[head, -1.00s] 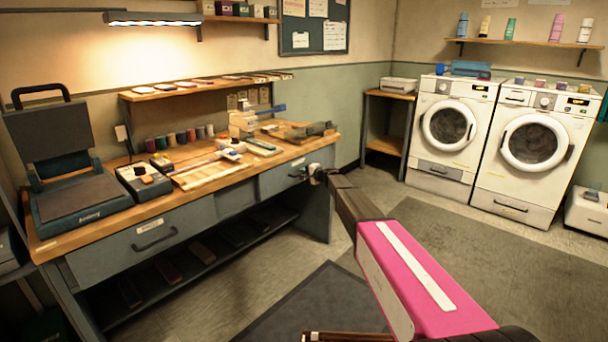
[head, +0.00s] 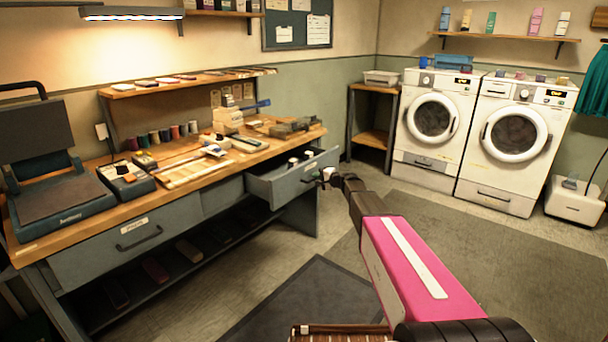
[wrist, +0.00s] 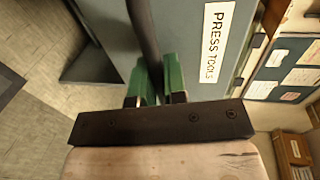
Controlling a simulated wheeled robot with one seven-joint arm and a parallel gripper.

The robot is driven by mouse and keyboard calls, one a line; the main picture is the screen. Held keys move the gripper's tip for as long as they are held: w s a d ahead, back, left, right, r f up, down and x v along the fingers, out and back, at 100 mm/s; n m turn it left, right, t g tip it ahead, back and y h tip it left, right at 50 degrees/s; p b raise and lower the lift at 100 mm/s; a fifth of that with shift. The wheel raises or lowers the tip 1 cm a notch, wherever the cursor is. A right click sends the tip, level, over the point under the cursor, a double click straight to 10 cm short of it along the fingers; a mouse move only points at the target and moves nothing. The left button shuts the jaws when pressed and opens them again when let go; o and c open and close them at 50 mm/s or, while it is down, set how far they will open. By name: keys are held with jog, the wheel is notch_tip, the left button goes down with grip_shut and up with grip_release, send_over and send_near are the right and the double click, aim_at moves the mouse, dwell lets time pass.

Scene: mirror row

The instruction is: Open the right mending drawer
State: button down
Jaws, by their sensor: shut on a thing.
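The right drawer (head: 285,188) of the workbench stands pulled out, its open top showing a few small items inside. In the wrist view its grey front (wrist: 175,45) carries a white label reading PRESS TOOLS (wrist: 215,42). My gripper (head: 327,174) is at the drawer front in the head view. In the wrist view its green fingers (wrist: 158,82) are shut on the dark bar handle (wrist: 142,25). The part of the handle between the fingers is partly hidden.
The left drawer (head: 95,255) is shut. The workbench top (head: 50,228) holds a heat press (head: 60,195), thread spools and tools. Two white washing machines (head: 432,120) stand at the back right. A dark mat (head: 290,300) lies on the open floor before the bench.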

jog(key=f+v, duration=0.3)
jog(key=v, duration=1.2)
jog(key=shift+s+d+f, duration=0.15)
jog(key=shift+d, duration=0.15)
jog(key=c, duration=1.2)
grip_release()
jog(key=v, duration=1.1)
jog(key=shift+f, duration=0.1)
jog(key=s+a+f+n+g+h, duration=0.35)
jog(key=s+f, duration=0.25)
jog(key=s, duration=0.3)
jog(key=s+a+f+n+g+h, duration=0.2)
jog(key=s+a+f+g+h, duration=0.15)
jog(key=s+f, duration=0.45)
jog(key=s+g+h, duration=0.1)
jog(key=s, duration=0.2)
jog(key=s+d+n+h, duration=0.1)
jog(key=s+h, duration=0.1)
jog(key=s, duration=0.1)
jog(key=s+d+n+g+h, duration=0.1)
jog(key=s+h, duration=0.1)
jog(key=s, duration=0.2)
jog(key=shift+d+r+g, duration=0.1)
jog(key=shift+d+g, duration=0.05)
jog(key=shift+g, duration=0.15)
